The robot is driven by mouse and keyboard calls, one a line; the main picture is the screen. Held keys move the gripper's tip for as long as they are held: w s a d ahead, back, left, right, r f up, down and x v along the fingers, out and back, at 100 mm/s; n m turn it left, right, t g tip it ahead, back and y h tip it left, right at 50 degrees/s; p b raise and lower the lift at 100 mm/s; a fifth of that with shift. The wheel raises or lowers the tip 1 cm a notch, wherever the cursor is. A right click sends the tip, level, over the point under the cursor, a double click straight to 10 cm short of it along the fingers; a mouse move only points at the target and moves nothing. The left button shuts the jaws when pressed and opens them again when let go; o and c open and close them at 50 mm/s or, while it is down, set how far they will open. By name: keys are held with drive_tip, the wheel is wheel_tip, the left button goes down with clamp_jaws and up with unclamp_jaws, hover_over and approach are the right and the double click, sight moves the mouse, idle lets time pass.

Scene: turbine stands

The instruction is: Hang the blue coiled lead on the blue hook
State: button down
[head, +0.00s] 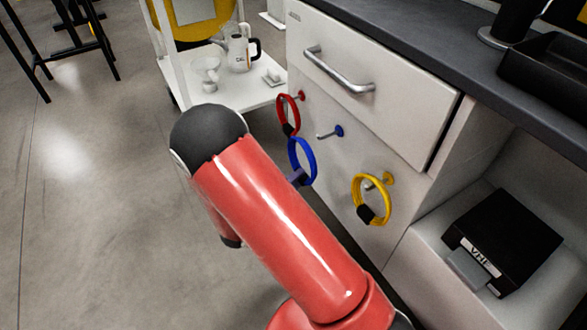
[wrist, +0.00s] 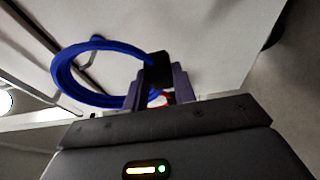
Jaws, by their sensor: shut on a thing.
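The blue coiled lead (head: 312,163) is a ring held in front of the white cabinet face. In the wrist view its loop (wrist: 62,78) extends left from a black tie piece. My gripper (head: 297,178) is shut on that black piece, and its jaws (wrist: 158,82) show in the wrist view. The blue hook (head: 339,131) is a metal peg with a blue base on the cabinet, just right of the loop's top. The peg's tip appears close to the loop but outside it in the head view; the depth between them is unclear.
A red lead (head: 283,110) hangs on a red hook left of the blue hook. A yellow lead (head: 357,190) hangs on a yellow hook (head: 388,178) at lower right. A drawer handle (head: 335,72) juts out above. A white cart (head: 255,96) stands behind, left.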

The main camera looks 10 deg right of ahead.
drive_tip(key=shift+w+d+r+p, duration=0.1)
drive_tip(key=shift+w+d+p, duration=0.1)
drive_tip(key=shift+d, duration=0.5)
drive_tip(key=shift+w+d+p, duration=0.1)
drive_tip(key=shift+w+d, duration=0.1)
drive_tip(key=shift+d, duration=0.45)
drive_tip(key=shift+w+d+b, duration=0.3)
drive_tip(key=shift+d+b, duration=0.1)
drive_tip(key=shift+d, duration=0.45)
drive_tip(key=shift+w+d+b, duration=0.15)
drive_tip(key=shift+d+b, duration=0.45)
drive_tip(key=shift+b, duration=0.4)
drive_tip(key=c, duration=0.9)
unclamp_jaws()
drive_tip(key=shift+b+v, duration=0.5)
drive_tip(key=shift+v, duration=3)
